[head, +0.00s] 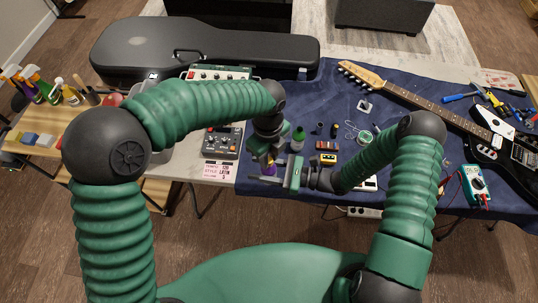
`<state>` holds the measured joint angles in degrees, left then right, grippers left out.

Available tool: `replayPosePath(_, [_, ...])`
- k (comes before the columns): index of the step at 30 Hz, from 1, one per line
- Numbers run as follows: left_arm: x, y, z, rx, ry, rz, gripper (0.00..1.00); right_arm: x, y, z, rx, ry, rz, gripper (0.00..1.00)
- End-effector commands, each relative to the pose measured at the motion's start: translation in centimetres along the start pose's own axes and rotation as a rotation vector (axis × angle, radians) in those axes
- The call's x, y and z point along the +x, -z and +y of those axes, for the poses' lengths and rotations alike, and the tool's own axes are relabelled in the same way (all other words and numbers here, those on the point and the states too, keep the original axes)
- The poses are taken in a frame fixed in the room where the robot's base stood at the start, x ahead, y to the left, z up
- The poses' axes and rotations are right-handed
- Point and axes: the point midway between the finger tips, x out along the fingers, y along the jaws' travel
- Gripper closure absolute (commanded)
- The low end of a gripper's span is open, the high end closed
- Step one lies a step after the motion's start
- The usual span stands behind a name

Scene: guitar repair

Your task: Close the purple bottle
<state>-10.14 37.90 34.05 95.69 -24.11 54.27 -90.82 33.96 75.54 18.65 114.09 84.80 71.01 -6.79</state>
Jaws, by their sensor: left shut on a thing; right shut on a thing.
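The purple bottle (270,169) is small and mostly hidden between my two grippers, near the front left of the blue cloth. A patch of purple and a bit of yellow show there. My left gripper (265,157) points down over the bottle's top and is shut on what seems to be its cap, which is too small and covered to make out. My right gripper (268,178) reaches in from the right and is shut on the bottle from the side. I cannot tell how the cap sits on the bottle.
A green-topped bottle (298,139) stands close to the right of my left wrist. An electric guitar (430,103), a multimeter (475,182) and tools are on the right. A black guitar case (200,48) lies at the back.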

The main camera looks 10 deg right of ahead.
Motion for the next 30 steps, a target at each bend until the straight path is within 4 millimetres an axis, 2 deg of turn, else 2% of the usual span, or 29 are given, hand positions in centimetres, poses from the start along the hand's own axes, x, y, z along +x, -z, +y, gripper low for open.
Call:
replayPosePath(3, [0.0,-0.3,-0.1,0.417,0.001,-0.002,1.0,0.0,0.0,0.2,-0.001,-0.005,-0.001,1.0])
replayPosePath(11, [0.0,-0.2,-0.2,1.367,-0.005,-0.007,1.0,0.0,0.0,0.3,-0.001,-0.007,-0.001,1.0])
replayPosePath(13, [0.8,0.4,0.1,1.619,-0.011,0.025,1.0,0.0,0.0,0.3,-0.001,-0.008,-0.001,1.0])
replayPosePath(18, [0.8,0.6,0.2,1.815,-0.014,0.029,1.0,0.1,-0.2,0.2,-0.002,-0.007,-0.006,1.0])
replayPosePath(30, [0.0,0.1,-0.2,1.858,-0.01,-0.008,1.0,0.1,-0.2,0.3,-0.001,-0.007,-0.006,1.0])
